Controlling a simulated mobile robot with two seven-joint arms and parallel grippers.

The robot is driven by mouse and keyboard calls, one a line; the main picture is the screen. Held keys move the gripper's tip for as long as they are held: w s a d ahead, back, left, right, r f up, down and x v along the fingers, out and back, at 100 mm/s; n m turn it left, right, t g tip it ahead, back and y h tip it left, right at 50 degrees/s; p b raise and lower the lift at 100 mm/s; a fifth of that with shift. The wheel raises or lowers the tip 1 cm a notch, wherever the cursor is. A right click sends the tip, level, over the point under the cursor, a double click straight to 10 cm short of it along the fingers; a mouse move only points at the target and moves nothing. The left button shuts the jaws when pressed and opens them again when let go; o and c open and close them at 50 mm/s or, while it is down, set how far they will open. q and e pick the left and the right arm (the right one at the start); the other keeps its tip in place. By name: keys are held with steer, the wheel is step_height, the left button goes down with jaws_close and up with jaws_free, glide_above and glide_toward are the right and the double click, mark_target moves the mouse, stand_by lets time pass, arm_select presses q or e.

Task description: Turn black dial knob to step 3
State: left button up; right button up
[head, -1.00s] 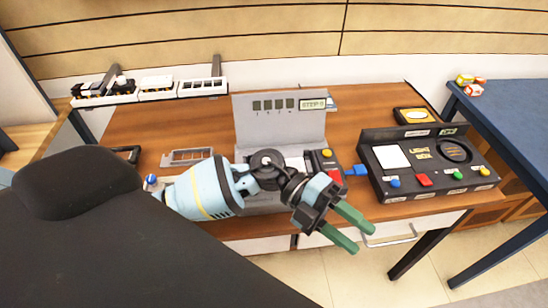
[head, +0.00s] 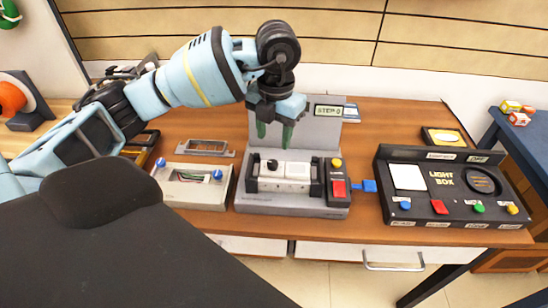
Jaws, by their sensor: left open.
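A grey console stands on the wooden desk, with an upright back panel (head: 322,131) and a small display (head: 328,111) that seems to read "STEP 0". A small black knob (head: 272,164) sits on the white face of the console's front part; its pointer is too small to read. My left gripper (head: 274,140) points down in front of the back panel, its two green fingers apart and empty. Its tips appear just above the knob in the picture; I see no contact. My left arm hides part of the back panel. My right gripper is out of view.
A red button (head: 339,188) and a yellow button (head: 336,162) are at the console's right. A box with blue knobs (head: 190,187) stands to its left. A dark surface fills the lower left.

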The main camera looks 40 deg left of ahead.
mark_target(273, 162)
arm_select(q)
steer(key=shift+f, duration=0.65)
step_height(273, 162, down, 6)
steer(key=shift+f, duration=0.25)
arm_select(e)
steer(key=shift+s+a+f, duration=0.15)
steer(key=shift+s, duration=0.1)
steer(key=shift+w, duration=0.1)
arm_select(q)
jaws_close()
